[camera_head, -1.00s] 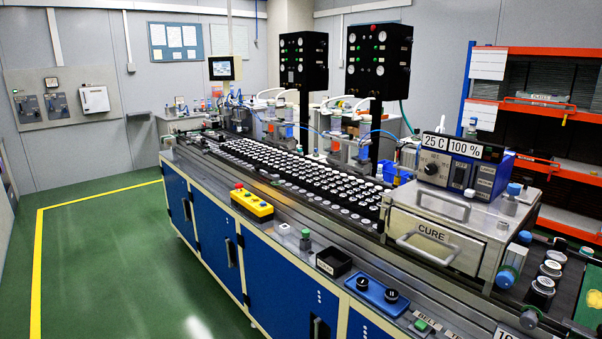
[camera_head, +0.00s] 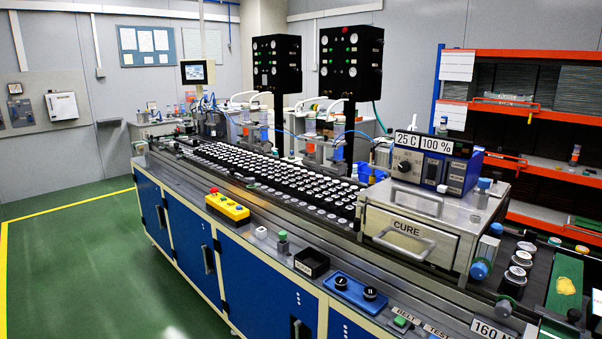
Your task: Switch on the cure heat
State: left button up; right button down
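The metal cure oven (camera_head: 413,229), with a handle on its front and the label CURE, stands over the line at the right. Neither of my grippers is in view.
Rows of speaker parts (camera_head: 270,172) fill the line left of the oven. An orange rack (camera_head: 540,110) stands behind at the right. The green floor (camera_head: 90,260) at the left is clear.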

aim_at(431, 173)
jog(key=i+l+z, duration=0.1)
jog(key=z, duration=0.5)
jog(key=i+z, duration=0.3)
jog(key=i, duration=0.4)
jog(key=i+j+z, duration=0.25)
jog(key=i, duration=0.45)
